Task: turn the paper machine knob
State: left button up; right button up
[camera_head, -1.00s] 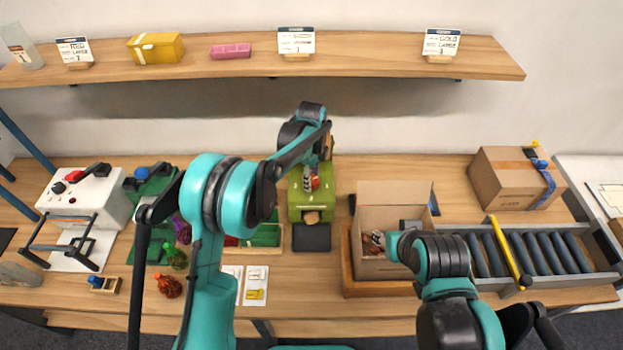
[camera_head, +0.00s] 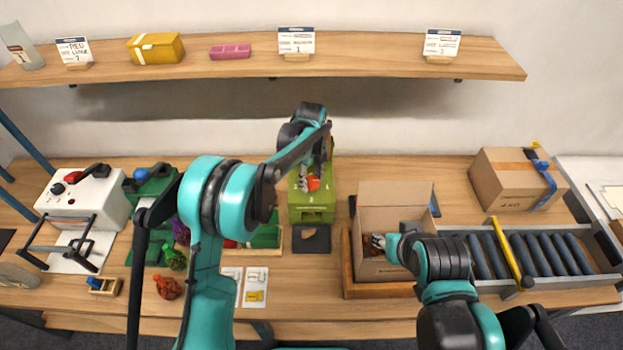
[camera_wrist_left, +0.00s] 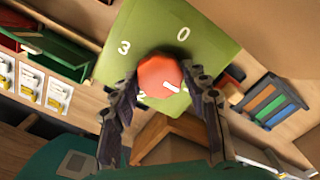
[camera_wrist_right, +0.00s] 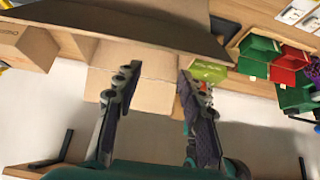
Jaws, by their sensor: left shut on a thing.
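The paper machine (camera_head: 312,214) is a green box at the middle of the table. It carries a round orange-red knob (camera_wrist_left: 160,78) with a white pointer mark toward the lower right in the left wrist view. The numbers 0, 3 and 2 show on the green face (camera_wrist_left: 205,35) around it. My left gripper (camera_wrist_left: 160,92) is shut on the knob, one dark finger on each side; in the head view it reaches down from above. My right gripper (camera_wrist_right: 157,78) is open, its fingers apart and empty, at the open cardboard box (camera_head: 394,200).
A dark pad (camera_head: 322,243) lies in front of the machine with a brownish piece on it. Green and red bins (camera_wrist_right: 262,52) stand beside the machine. A roller conveyor (camera_head: 553,256) and a closed carton (camera_head: 508,181) are at the right. A white machine (camera_head: 84,203) stands at the left.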

aim_at(311, 180)
pick_arm(q)
jog(key=shift+w+r, duration=0.1)
jog(key=o, duration=1.2)
jog(key=shift+c, duration=0.2)
notch_tip(311, 180, up, 12)
jog(key=shift+a, duration=0.1)
